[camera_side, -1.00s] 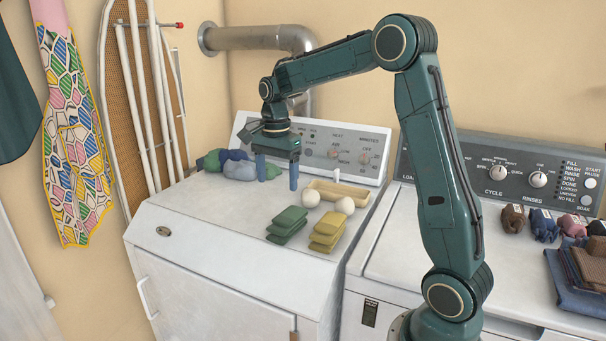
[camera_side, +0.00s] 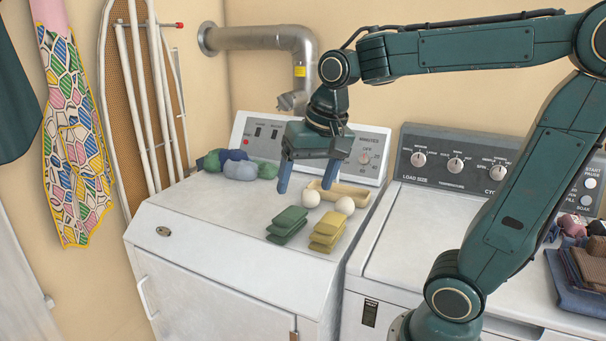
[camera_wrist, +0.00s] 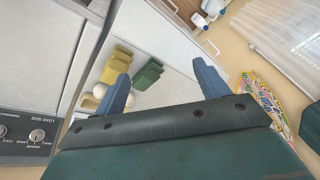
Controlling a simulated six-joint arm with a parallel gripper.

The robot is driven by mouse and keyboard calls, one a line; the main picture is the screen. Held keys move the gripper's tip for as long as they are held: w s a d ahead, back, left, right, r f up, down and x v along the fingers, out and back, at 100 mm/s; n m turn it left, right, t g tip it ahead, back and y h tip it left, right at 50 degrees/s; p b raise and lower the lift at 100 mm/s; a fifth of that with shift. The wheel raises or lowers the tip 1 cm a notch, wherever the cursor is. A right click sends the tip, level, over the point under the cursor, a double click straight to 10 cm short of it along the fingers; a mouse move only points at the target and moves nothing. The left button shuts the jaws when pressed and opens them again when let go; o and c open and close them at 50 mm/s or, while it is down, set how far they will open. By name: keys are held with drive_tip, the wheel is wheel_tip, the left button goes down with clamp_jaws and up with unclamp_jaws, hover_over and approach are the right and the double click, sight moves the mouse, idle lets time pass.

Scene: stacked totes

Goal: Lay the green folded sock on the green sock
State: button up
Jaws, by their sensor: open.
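Green folded socks (camera_side: 287,224) lie in a small overlapping stack on the top of the white dryer (camera_side: 200,215). The upper piece sits toward the back and a lower one shows in front; I cannot tell exactly how many there are. The green stack also shows in the wrist view (camera_wrist: 149,74), between my fingers. My gripper (camera_side: 306,187) is open and empty, above the back of the dryer top, behind the green stack and apart from it. Its two blue fingers also show in the wrist view (camera_wrist: 160,70).
A yellow folded stack (camera_side: 326,232) is right of the green one. Rounded green and blue bundles (camera_side: 240,169) lie at back left. The dryer's front left is clear. A washer (camera_side: 420,235) adjoins at right.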

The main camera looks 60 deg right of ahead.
drive_tip(key=s+a+f+n+t, duration=0.2)
drive_tip(key=s+a+n, duration=0.2)
drive_tip(key=s+n, duration=0.3)
drive_tip(key=shift+s+f+n+y, duration=0.3)
drive_tip(key=shift+s, duration=1.1)
